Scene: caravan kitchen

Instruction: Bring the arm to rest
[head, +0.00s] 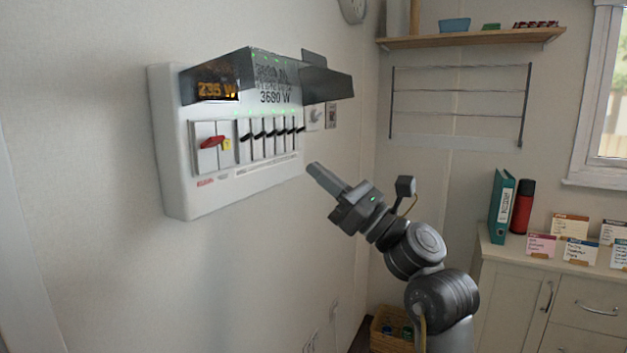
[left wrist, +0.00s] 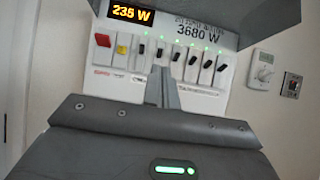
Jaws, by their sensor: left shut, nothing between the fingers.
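My left gripper (head: 316,170) is shut and empty. It points up and left toward the fuse box, apart from it, below and to the right of the box's lower right corner. In the left wrist view the closed fingers (left wrist: 163,88) stand in front of the lower part of the box. The white fuse box (head: 180,190) has a red main switch (head: 212,142) and a row of black breaker levers (head: 270,134) with green lights above them. A display (head: 217,90) reads 235 W. My right gripper is not in view.
The box's dark see-through cover (head: 327,86) is raised and juts out above the switches. A thermostat dial (head: 315,116) is on the wall beside it. A cabinet (head: 510,290) with a green binder (head: 502,207) and a red flask (head: 522,207) stands at right. A shelf (head: 470,38) hangs above.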

